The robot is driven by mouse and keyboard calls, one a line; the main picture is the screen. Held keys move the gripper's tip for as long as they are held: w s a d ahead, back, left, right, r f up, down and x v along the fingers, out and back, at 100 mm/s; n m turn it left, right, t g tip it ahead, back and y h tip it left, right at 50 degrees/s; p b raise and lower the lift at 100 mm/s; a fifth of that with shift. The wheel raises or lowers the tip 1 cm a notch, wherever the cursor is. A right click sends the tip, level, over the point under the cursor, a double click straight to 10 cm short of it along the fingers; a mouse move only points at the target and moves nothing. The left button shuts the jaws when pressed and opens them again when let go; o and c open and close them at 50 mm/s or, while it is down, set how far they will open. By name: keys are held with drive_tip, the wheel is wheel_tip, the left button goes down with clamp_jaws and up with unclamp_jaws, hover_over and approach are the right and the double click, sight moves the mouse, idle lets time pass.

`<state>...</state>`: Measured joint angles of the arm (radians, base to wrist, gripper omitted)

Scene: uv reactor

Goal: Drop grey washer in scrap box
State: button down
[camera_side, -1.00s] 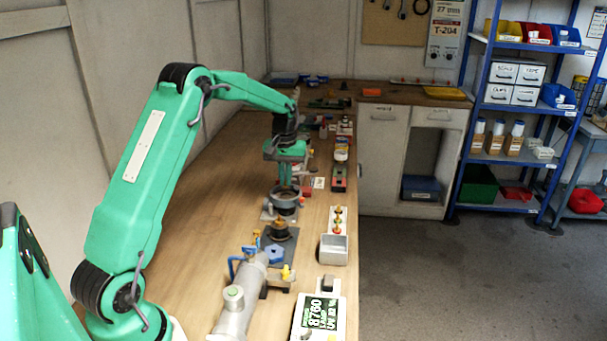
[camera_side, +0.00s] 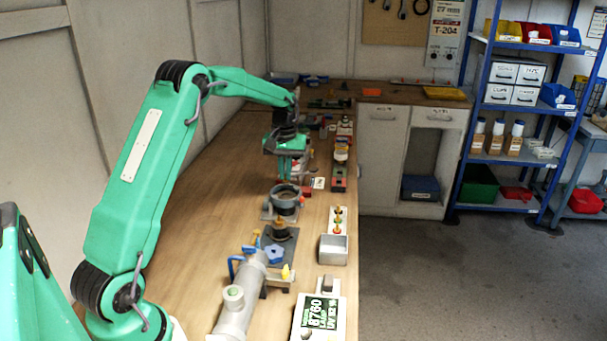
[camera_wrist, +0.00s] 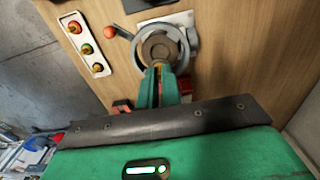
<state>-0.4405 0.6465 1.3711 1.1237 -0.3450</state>
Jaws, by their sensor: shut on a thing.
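My gripper (camera_side: 286,175) is upright just above a round grey cup-like holder (camera_side: 284,198) on the bench. The same holder (camera_wrist: 137,50) shows past my fingertips (camera_wrist: 159,72) in the wrist view. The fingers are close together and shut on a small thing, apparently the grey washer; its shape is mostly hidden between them. A small open grey box (camera_side: 334,250), which looks like the scrap box, stands at the bench's right edge, nearer the side camera than my gripper. I cannot read a label on it.
A white panel with coloured knobs (camera_side: 338,221) lies just behind the grey box. A dark plate with a brass-topped part (camera_side: 280,234), a blue piece (camera_side: 274,253) and a silver cylinder (camera_side: 237,305) stand nearer the camera. Bare wood (camera_side: 190,235) lies to the left.

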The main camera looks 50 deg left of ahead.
drive_tip(key=shift+r, duration=0.1)
idle(0.4)
drive_tip(key=shift+r, duration=0.6)
wheel_tip(320, 180, up, 4)
drive_tip(key=shift+f, duration=0.15)
drive_tip(key=d, duration=2.4)
drive_tip(key=f, duration=0.2)
drive_tip(key=s+f, duration=0.1)
drive_tip(key=f, duration=0.2)
drive_tip(key=shift+f, duration=0.15)
drive_tip(key=shift+f, duration=0.1)
drive_tip(key=shift+f, duration=2.9)
